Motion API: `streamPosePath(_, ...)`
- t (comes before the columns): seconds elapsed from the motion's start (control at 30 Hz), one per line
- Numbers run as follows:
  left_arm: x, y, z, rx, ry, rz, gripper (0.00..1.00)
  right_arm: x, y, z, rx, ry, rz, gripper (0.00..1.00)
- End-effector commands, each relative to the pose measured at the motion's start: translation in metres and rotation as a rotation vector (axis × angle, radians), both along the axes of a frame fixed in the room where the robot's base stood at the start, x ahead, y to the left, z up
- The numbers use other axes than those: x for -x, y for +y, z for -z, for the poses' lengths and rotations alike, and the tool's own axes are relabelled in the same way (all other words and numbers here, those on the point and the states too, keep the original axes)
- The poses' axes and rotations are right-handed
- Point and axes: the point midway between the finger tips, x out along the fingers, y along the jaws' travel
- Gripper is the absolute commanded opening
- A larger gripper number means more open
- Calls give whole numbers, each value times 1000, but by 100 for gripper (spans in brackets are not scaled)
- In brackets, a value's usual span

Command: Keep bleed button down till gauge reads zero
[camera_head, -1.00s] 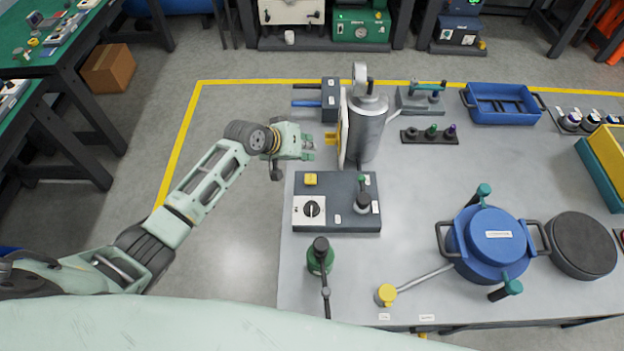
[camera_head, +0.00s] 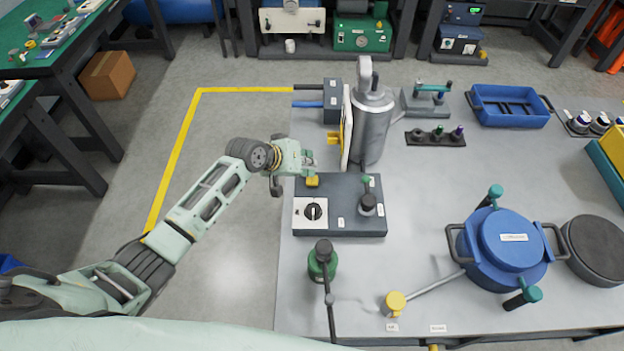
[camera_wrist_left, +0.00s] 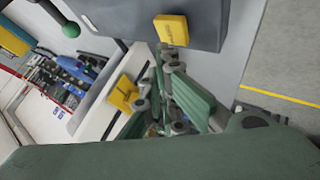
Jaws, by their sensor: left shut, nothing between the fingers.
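A grey control box (camera_head: 345,225) on the bench carries a yellow button (camera_head: 313,182), a black knob on a white plate (camera_head: 314,212) and a black-and-green fitting (camera_head: 367,204). My left gripper (camera_head: 311,165) is shut and empty, just behind the yellow button. The button also shows in the left wrist view (camera_wrist_left: 172,30), close to the fingertips (camera_wrist_left: 162,58); I cannot tell whether they touch. A thin upright panel (camera_head: 346,128) with a yellow tab (camera_head: 334,138) stands before a metal cylinder (camera_head: 371,130). No gauge reading is legible. My right gripper is not in view.
A green bottle-like fitting (camera_head: 322,262) stands in front of the box. A blue pot (camera_head: 508,240) and a blue tray (camera_head: 508,106) are farther right. A dark block with rods (camera_head: 333,102) stands behind the gripper. The middle of the bench is clear.

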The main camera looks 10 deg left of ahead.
Motion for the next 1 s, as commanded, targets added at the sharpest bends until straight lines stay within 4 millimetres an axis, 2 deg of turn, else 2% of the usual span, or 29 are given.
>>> streamPosePath(0.27,0,0,0,0,0,0,0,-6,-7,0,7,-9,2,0)
streamPosePath(1.0,0,0,1,0,0,0,0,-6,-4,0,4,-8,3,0)
